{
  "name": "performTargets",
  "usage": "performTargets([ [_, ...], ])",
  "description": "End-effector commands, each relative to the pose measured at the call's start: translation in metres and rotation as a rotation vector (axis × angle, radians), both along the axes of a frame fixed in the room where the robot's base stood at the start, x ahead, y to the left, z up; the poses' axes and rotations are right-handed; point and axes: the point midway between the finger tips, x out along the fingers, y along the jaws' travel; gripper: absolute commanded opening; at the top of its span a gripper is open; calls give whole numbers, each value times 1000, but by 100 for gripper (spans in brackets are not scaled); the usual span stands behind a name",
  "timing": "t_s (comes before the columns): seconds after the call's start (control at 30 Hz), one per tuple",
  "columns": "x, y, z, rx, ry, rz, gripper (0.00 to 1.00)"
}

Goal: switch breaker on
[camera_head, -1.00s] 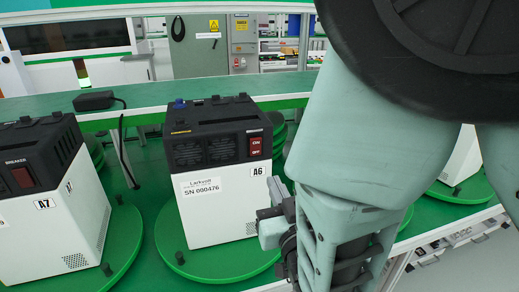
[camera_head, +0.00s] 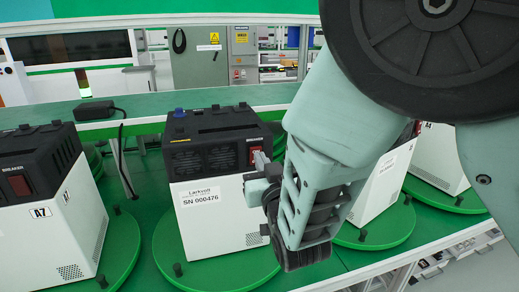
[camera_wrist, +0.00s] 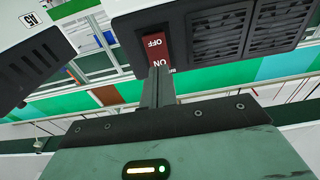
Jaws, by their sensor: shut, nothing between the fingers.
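The breaker is a red rocker switch (camera_head: 254,152) at the upper right of the front of a black-topped white unit (camera_head: 212,208), labelled SN 000476. It also shows in the wrist view (camera_wrist: 155,46), upside down, with OFF at the top and ON at the bottom. My gripper (camera_head: 262,162) is at the switch and hides its lower right part in the head view. In the wrist view my gripper's fingers (camera_wrist: 157,80) are together and empty, their tips at the ON end. I cannot tell whether they touch it or which way the rocker is tilted.
The unit stands on a green turntable (camera_head: 166,246). Unit A7 (camera_head: 22,228) stands to the left, and other units stand to the right, partly behind my arm. A black adapter (camera_head: 97,109) with a cable lies on the green shelf behind.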

Motion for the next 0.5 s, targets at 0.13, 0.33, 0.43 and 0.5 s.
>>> performTargets([
  [0.13,11,3,2,0,-1,-1,0],
  [0.33,13,3,1,1,-1,0,0],
  [0.43,13,3,1,1,-1,0,0],
  [0.5,13,3,1,1,-1,0,0],
])
